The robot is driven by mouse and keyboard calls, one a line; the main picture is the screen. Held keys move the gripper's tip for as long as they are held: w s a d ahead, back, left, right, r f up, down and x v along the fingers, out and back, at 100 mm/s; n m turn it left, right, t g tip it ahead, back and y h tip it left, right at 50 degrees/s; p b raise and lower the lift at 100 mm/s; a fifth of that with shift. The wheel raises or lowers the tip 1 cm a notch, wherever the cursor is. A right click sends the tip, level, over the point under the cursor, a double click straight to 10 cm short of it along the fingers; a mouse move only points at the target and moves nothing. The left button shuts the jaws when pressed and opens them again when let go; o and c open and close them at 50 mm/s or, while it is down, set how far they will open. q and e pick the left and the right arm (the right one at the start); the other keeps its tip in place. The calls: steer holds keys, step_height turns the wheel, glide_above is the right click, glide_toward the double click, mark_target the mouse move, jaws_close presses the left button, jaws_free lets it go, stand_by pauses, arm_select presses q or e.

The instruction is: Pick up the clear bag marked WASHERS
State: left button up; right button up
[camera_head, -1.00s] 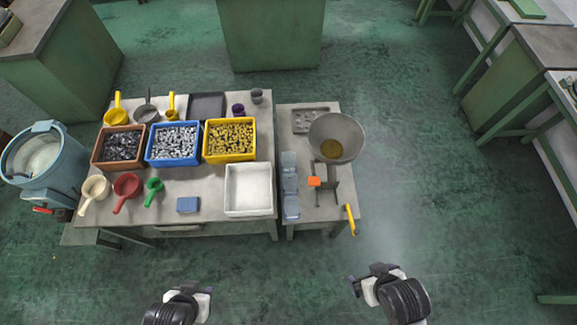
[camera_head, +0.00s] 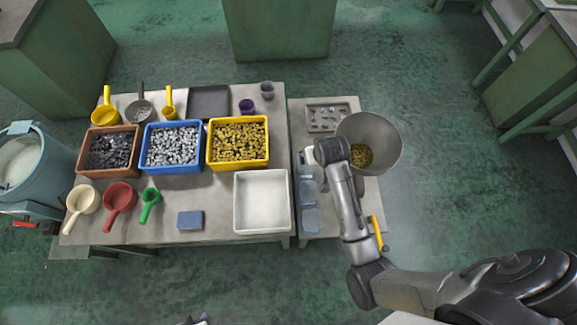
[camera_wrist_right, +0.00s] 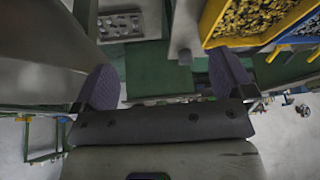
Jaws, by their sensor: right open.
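Clear bluish bags lie in a row along the left edge of the small right table. Two show plainly in the head view, a middle one (camera_head: 308,192) and a near one (camera_head: 311,221); a farther one is partly covered by my right gripper. No WASHERS mark can be read on any of them. My right gripper (camera_head: 307,157) is over the far end of the row. In the wrist view its two fingers (camera_wrist_right: 165,82) are wide apart with nothing between them, and no bag can be made out there. Only a sliver of my left gripper (camera_head: 196,320) shows at the bottom edge.
A metal hopper (camera_head: 386,135) with yellow pieces stands right of my right gripper. A grey tray (camera_head: 328,106) lies behind it. Left, the big table holds a white tray (camera_head: 237,202), a yellow bin (camera_head: 213,156), other bins and scoops. A narrow gap separates the tables.

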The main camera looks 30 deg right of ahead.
steer(key=x, duration=0.2)
steer(key=m+h+b, duration=0.1)
steer(key=m+b, duration=0.1)
glide_toward(307, 175)
steer(key=shift+g, duration=0.4)
steer(key=b+x, duration=0.3)
steer(key=b, duration=0.2)
steer(key=b+x, duration=0.3)
steer(key=b, duration=0.1)
steer(key=shift+w+r+b, duration=0.2)
steer(key=shift+w+b, duration=0.2)
steer(key=b+x, duration=0.5)
steer(key=b, duration=0.2)
steer(key=shift+f, duration=0.1)
steer(key=shift+c, duration=0.2)
steer(key=c, duration=0.8)
